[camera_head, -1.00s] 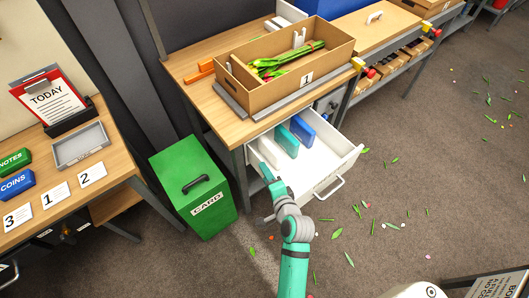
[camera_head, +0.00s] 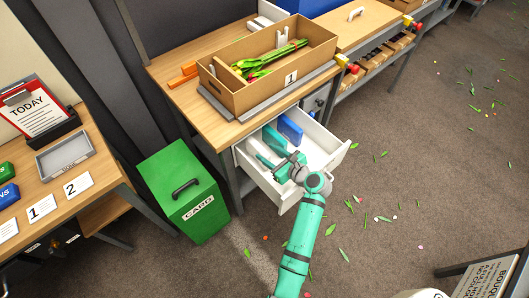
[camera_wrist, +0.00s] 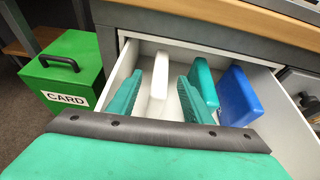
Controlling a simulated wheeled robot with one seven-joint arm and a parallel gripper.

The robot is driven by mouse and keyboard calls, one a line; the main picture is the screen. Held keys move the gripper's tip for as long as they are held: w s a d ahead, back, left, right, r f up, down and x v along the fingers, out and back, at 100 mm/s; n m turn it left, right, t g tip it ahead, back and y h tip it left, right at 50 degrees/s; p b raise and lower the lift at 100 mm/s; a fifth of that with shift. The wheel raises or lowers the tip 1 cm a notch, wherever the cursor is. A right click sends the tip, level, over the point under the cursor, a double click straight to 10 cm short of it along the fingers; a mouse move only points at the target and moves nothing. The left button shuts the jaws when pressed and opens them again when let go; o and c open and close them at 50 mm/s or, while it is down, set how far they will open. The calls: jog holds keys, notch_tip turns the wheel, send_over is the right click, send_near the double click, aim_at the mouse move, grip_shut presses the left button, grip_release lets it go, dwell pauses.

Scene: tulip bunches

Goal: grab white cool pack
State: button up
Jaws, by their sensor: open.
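The white cool pack (camera_wrist: 159,84) stands on edge in the open white drawer (camera_head: 318,152), on the left of a teal pack (camera_wrist: 205,80) and a blue pack (camera_wrist: 241,94). In the wrist view my gripper (camera_wrist: 158,92) is open, with one teal finger on each side of the white pack's near part. The right finger lies between the white and teal packs. I cannot tell whether either finger touches a pack. In the head view my gripper (camera_head: 273,161) reaches into the drawer and hides part of the white pack. The blue pack also shows there (camera_head: 290,131).
A green CARD box (camera_head: 184,190) stands left of the drawer. A cardboard box with tulips (camera_head: 265,85) sits on the bench above it. The drawer's side walls and the bench edge (camera_wrist: 225,22) are close to my gripper. Petals and leaves lie on the open floor at right.

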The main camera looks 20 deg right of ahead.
aim_at(260, 147)
jog(key=shift+w+f, duration=0.15)
jog(key=shift+f, duration=0.05)
jog(key=shift+x, duration=3.55)
jog(key=shift+r, duration=0.15)
jog(key=shift+c, duration=0.3)
grip_shut()
jog(key=shift+d+r, duration=0.1)
